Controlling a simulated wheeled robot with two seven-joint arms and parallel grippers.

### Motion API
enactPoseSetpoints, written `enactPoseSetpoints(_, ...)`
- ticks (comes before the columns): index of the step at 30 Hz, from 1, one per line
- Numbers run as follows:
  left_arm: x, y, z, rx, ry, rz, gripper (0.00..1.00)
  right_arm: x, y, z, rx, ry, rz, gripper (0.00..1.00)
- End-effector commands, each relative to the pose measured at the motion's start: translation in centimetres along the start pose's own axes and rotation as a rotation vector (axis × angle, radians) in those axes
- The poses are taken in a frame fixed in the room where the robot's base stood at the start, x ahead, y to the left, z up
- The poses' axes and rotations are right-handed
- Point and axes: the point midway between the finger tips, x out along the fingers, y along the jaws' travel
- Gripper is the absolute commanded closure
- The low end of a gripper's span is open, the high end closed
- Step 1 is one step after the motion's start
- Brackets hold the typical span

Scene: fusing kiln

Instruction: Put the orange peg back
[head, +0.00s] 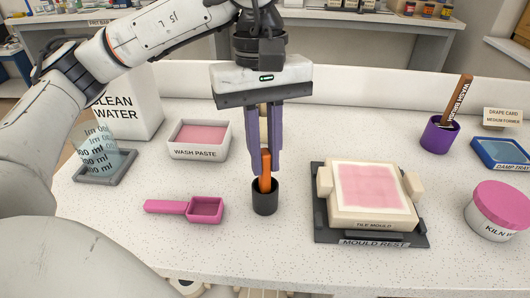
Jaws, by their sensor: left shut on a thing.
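The orange peg (265,172) stands upright with its lower end inside a small black cup (264,199) at the middle of the table. My left gripper (265,168) points straight down above the cup. Its purple fingers are shut on the upper part of the peg. The peg's bottom is hidden by the cup wall, so I cannot tell if it touches the cup floor. My right gripper is not in view.
A pink scoop (188,209) lies left of the cup, with the wash paste tray (199,153) behind it. The tile mould (371,222) on its dark mould rest (330,236) stands right. A purple cup (438,136) and kiln jar (496,214) are further right.

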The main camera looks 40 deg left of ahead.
Motion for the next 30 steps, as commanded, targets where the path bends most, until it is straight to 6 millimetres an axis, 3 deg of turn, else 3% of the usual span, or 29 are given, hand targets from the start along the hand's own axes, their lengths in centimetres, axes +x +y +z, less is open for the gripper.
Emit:
enactPoseSetpoints(8, 0.4, 0.0, 0.0, 0.001, 0.0, 0.001, 1.0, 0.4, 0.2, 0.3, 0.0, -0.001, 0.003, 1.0)
enactPoseSetpoints(9, 0.4, 0.0, 0.0, 0.001, 0.0, 0.001, 0.85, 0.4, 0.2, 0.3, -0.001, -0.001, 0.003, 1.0)
enactPoseSetpoints(12, 0.3, 0.0, 0.0, 0.0, 0.0, 0.001, 0.68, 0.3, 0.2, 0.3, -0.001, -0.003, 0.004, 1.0)
enactPoseSetpoints(23, -0.2, 0.0, 0.0, 0.0, 0.0, 0.001, 0.68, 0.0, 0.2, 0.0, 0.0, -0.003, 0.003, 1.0)
enactPoseSetpoints(26, -1.1, 0.1, 0.0, 0.0, 0.001, 0.004, 0.68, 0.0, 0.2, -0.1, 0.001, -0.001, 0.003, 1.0)
enactPoseSetpoints(30, -4.0, 0.1, 0.0, 0.0, 0.001, 0.005, 0.68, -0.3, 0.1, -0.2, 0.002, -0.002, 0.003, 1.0)
